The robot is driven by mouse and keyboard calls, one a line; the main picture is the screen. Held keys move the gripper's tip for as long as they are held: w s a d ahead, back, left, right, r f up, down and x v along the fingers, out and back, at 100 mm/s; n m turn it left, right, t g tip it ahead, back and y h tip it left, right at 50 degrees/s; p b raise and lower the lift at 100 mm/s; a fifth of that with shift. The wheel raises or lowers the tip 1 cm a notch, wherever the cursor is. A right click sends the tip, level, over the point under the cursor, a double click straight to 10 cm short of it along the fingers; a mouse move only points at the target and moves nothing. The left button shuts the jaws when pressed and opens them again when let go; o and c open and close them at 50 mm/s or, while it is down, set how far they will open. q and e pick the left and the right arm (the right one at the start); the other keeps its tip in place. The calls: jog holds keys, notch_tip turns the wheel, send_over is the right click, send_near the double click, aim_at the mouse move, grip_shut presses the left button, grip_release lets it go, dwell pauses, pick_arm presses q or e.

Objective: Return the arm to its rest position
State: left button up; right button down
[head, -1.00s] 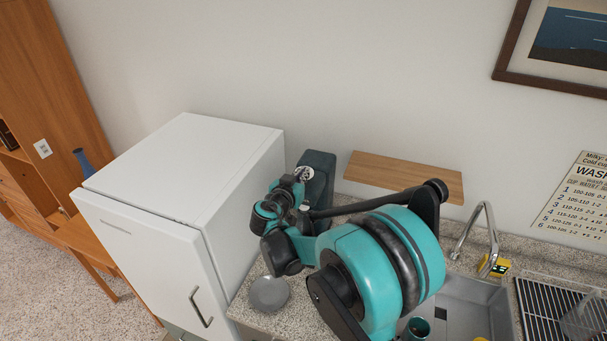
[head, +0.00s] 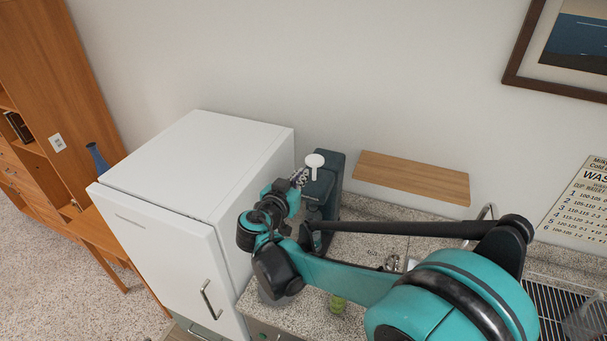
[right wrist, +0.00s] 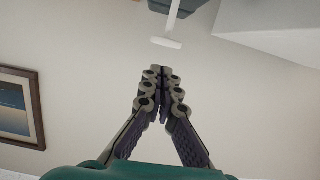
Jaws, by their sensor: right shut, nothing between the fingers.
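My right arm comes in from the lower right and reaches across the counter. I cannot tell the exact gap. My left gripper is not in view.
A white fridge (head: 205,160) stands close on the left. A wooden shelf (head: 410,178) is on the wall behind. My arm covers most of the sink area.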

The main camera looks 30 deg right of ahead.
jog(key=shift+w+d, duration=0.1)
jog(key=shift+d, duration=0.05)
jog(key=s+a+f+n+g+y+b, duration=0.1)
jog(key=s+a+f+n+y+b, duration=0.2)
jog(key=s+f+b, duration=0.4)
jog(key=s+a+f+n+g+y+b, duration=0.1)
jog(key=s+a+f+n+y+b, duration=0.2)
jog(key=f, duration=1.2)
jog(key=s+a+f+n+g+y+b, duration=0.1)
jog(key=s+a+f+n+y+b, duration=0.2)
jog(key=s+f+b, duration=0.8)
jog(key=a+y+b, duration=0.2)
jog(key=a, duration=0.1)
jog(key=shift+a+f+n+y, duration=0.2)
jog(key=shift+f+n+y, duration=0.1)
jog(key=shift+f+y, duration=0.1)
